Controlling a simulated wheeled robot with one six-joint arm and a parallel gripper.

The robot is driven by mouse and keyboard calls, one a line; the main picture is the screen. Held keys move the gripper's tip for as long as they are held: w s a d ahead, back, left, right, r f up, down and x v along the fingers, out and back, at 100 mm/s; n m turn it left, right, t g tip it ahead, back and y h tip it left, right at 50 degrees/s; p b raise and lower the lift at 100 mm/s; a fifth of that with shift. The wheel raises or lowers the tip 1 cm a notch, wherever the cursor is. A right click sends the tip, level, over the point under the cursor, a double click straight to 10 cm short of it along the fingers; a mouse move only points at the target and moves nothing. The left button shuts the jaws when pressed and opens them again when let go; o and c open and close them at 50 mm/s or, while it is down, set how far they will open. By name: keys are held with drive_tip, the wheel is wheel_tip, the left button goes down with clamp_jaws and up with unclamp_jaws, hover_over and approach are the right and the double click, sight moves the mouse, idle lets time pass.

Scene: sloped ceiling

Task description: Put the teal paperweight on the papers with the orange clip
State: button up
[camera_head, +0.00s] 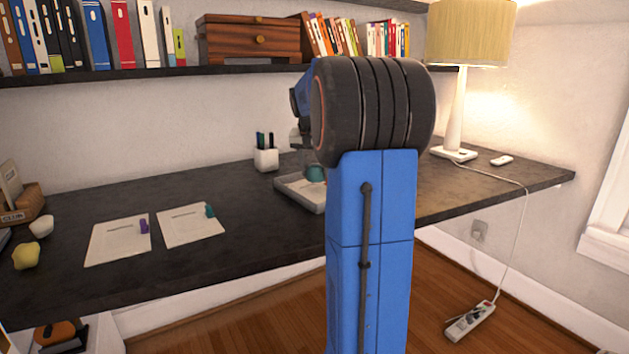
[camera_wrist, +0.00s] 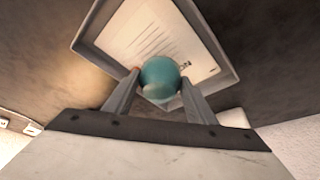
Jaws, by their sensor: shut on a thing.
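My gripper (camera_wrist: 160,85) is shut on the teal paperweight (camera_wrist: 159,75), a round ball. It holds it over a grey tray (camera_wrist: 92,22) with a printed sheet (camera_wrist: 130,32) in it. In the head view the paperweight (camera_head: 315,173) shows beside my blue arm, above the tray (camera_head: 300,195), which my arm partly hides. On the desk to the left lie papers with a purple clip (camera_head: 104,243) and papers with a teal clip (camera_head: 178,229).
A white pen cup (camera_head: 266,159) stands behind the tray. A yellow lump (camera_head: 26,257) and a pale lump (camera_head: 41,227) lie at the desk's left. A lamp (camera_head: 457,110) and a small white remote (camera_head: 502,160) are at the right. A shelf (camera_head: 150,74) runs above.

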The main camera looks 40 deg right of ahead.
sight(315, 178)
drive_tip(key=shift+f, duration=1.8)
drive_tip(key=o, duration=1.3)
drive_tip(key=shift+f, duration=0.15)
drive_tip(key=shift+v, duration=6.2)
